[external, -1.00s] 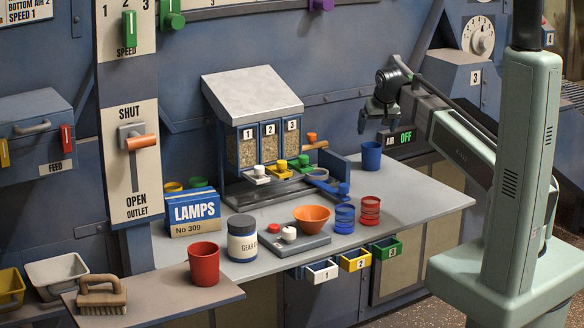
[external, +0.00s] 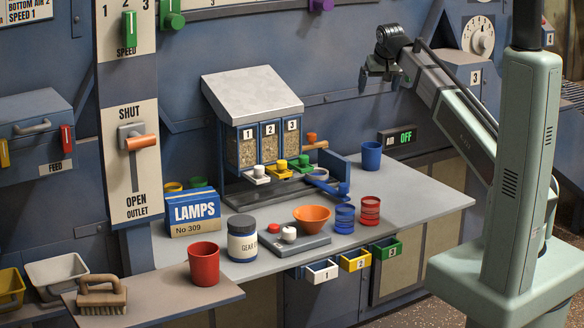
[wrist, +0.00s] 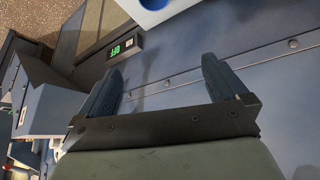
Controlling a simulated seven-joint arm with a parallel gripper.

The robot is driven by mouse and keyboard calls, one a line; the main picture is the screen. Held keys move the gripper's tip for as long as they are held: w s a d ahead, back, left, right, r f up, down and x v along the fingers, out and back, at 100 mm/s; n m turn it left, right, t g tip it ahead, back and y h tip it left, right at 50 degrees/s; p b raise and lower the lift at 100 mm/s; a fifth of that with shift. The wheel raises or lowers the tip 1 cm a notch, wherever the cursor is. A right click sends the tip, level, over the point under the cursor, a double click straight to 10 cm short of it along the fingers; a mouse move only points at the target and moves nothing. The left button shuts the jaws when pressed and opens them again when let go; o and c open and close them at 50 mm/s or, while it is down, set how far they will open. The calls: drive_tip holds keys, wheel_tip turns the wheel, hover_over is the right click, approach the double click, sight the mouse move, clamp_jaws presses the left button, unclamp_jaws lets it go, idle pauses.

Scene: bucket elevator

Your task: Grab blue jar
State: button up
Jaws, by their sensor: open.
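A ribbed blue jar (external: 344,219) stands upright on the grey bench beside a similar red jar (external: 370,210). A plain blue cup (external: 371,156) stands further back, near the bench's back edge. My gripper (external: 379,86) is raised high in front of the blue wall, well above the bench and apart from both blue things. In the wrist view my gripper (wrist: 162,68) shows two spread fingers with nothing between them but wall. I cannot make out the blue jar in the wrist view.
A three-bin dispenser (external: 265,145) stands at the back of the bench. The AIR OFF display (external: 397,138) is below my gripper. The bench's right end is clear.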

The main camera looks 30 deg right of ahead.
wheel_tip(320, 180, up, 3)
drive_tip(key=a, duration=0.1)
drive_tip(key=n+g+y, duration=0.3)
drive_tip(key=n+y, duration=0.3)
drive_tip(key=n, duration=0.9)
hover_over(243, 219)
drive_tip(key=s+d, duration=0.3)
wheel_tip(243, 219, down, 12)
drive_tip(key=shift+w+d+x, duration=0.1)
drive_tip(key=shift+d+x, duration=0.05)
drive_tip(key=shift+x, duration=3.15)
drive_tip(key=shift+w+d+x, duration=0.15)
drive_tip(key=shift+x, duration=3.15)
drive_tip(key=shift+c, duration=0.3)
